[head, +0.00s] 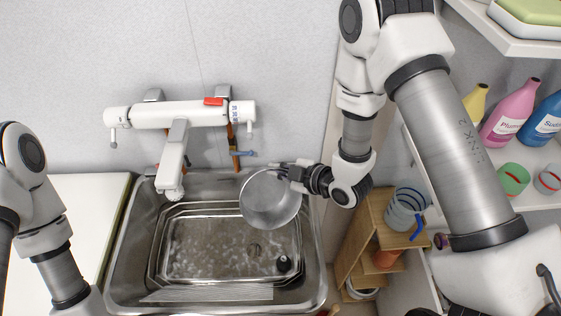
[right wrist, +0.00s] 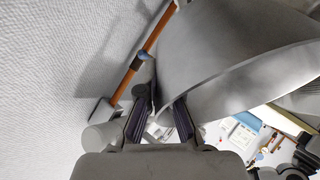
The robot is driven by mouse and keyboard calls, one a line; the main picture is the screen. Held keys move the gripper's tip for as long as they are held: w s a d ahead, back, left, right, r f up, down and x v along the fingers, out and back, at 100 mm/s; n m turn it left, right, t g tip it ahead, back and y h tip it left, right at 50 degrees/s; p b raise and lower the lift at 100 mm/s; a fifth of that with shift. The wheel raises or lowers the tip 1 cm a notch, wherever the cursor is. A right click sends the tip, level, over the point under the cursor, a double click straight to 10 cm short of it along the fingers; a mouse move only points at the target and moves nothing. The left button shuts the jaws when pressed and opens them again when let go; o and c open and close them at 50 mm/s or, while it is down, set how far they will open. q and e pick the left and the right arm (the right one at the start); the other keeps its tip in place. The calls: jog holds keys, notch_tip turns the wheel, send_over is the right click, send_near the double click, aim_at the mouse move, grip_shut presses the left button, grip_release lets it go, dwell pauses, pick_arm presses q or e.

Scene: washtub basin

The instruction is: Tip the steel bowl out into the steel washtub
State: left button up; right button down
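The steel bowl (head: 268,205) is held over the right half of the rectangular steel washtub (head: 158,262), which sits inside a larger steel sink. The bowl looks tilted, and I see no contents in its visible grey inside. My right gripper (head: 293,173) is shut on the bowl's rim at its upper right. In the right wrist view the bowl (right wrist: 235,60) rises from between the two dark finger pads (right wrist: 160,112). A small dark round thing (head: 284,263) lies at the washtub's lower right. My left arm shows at the lower left, but its gripper is out of view.
A white tap (head: 175,150) reaches over the sink's (head: 315,250) back left. A blue-handled valve (head: 243,153) is on the wall behind the bowl. A wooden shelf (head: 370,235) with cups stands right of the sink. Bottles (head: 510,112) stand on a white shelf further right.

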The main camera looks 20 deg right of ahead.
jog(key=w+f+m+g+p, duration=0.1)
jog(key=g+p, duration=0.2)
jog(key=w+f+g+h+p, duration=0.1)
jog(key=g+p, duration=0.2)
jog(key=g, duration=0.1)
jog(key=w+f+m+g+p, duration=0.1)
jog(key=g+p, duration=0.2)
jog(key=shift+a+f+m+h+p, duration=0.2)
jog(key=shift+m+h+p, duration=0.1)
jog(key=shift+p, duration=0.1)
jog(key=shift+g, duration=0.3)
dwell(0.4)
